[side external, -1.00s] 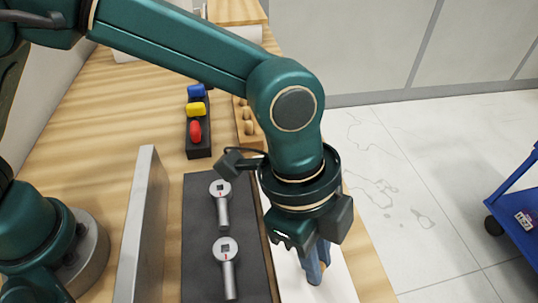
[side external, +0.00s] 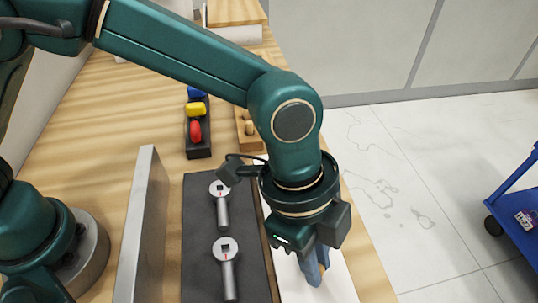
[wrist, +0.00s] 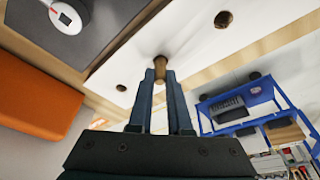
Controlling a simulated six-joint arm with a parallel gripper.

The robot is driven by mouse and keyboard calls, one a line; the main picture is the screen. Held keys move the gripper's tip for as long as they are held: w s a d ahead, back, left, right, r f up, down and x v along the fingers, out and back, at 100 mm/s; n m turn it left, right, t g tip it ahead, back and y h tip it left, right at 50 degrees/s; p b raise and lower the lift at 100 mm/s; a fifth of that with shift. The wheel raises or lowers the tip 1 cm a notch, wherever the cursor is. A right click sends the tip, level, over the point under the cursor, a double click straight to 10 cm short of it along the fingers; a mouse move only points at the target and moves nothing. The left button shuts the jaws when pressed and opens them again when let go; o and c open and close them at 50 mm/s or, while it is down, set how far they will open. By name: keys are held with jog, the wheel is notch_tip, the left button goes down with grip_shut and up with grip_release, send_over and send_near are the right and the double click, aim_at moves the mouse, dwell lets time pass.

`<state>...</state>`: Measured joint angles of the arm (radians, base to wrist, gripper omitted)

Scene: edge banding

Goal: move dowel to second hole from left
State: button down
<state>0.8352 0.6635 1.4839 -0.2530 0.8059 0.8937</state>
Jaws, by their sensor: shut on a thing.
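My gripper (wrist: 161,76) is shut on a brown wooden dowel (wrist: 160,64), held between its fingertips in the wrist view. The dowel's far end is at the white board (wrist: 185,40); I cannot tell whether it is inside a hole or just touching. One dark hole (wrist: 121,88) shows to the left of the dowel. A brown-rimmed round spot (wrist: 223,20), a hole or a dowel in one, shows to the upper right. In the side external view, my gripper (side external: 315,274) is low over the white board (side external: 335,288), and the arm hides much of the board.
A dark mat (side external: 200,262) with two grey-headed tools (side external: 226,250) lies left of the board. A grey upright bar (side external: 140,225) stands farther left. A black holder with coloured pieces (side external: 196,131) and a wooden rack (side external: 243,112) are behind. A blue cart (side external: 515,215) stands right.

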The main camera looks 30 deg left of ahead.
jog(key=shift+f, duration=0.65)
dwell(0.6)
jog(key=c, duration=0.8)
grip_release()
jog(key=shift+o, duration=0.2)
jog(key=shift+r, duration=2.5)
